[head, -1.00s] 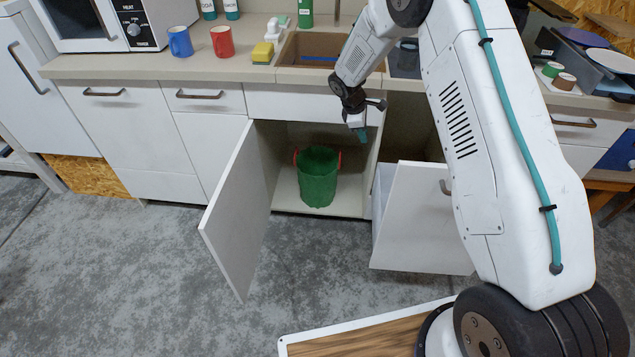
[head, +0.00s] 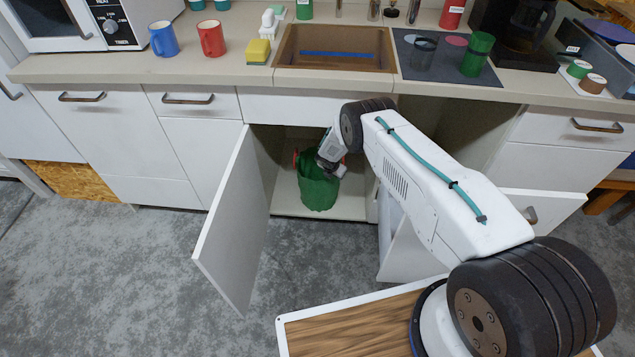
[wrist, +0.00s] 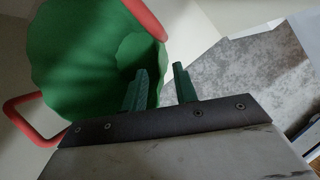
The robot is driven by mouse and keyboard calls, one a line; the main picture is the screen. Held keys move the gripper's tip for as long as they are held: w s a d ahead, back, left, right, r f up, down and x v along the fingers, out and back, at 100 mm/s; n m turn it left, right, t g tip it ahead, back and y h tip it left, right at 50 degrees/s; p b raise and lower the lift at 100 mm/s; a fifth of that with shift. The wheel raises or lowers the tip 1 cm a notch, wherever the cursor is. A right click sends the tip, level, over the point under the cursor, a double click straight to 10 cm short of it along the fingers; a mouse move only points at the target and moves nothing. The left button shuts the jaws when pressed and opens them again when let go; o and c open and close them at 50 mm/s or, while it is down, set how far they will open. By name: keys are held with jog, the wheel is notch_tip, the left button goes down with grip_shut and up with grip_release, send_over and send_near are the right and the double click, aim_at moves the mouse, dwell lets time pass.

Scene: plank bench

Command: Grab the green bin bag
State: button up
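The green bin bag (head: 317,190) stands upright on the floor of the open cupboard under the sink. It has red handles; one shows at its left in the head view, and both show in the wrist view, where the bag (wrist: 75,55) fills the upper left. My gripper (head: 333,166) is at the bag's upper right side in the head view and hides part of its rim. In the wrist view my gripper (wrist: 161,85) has its two green fingers apart. The left finger overlaps the bag; the right finger is over the grey floor. I cannot tell whether either touches the bag.
The open cupboard door (head: 232,220) stands to the left of the bag. Another open white panel (head: 405,245) is to the right, partly behind my arm. The sink (head: 335,48) and countertop lie above. The grey floor in front is clear at the left.

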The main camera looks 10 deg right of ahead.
aim_at(336, 181)
jog(key=shift+x, duration=3)
grip_shut()
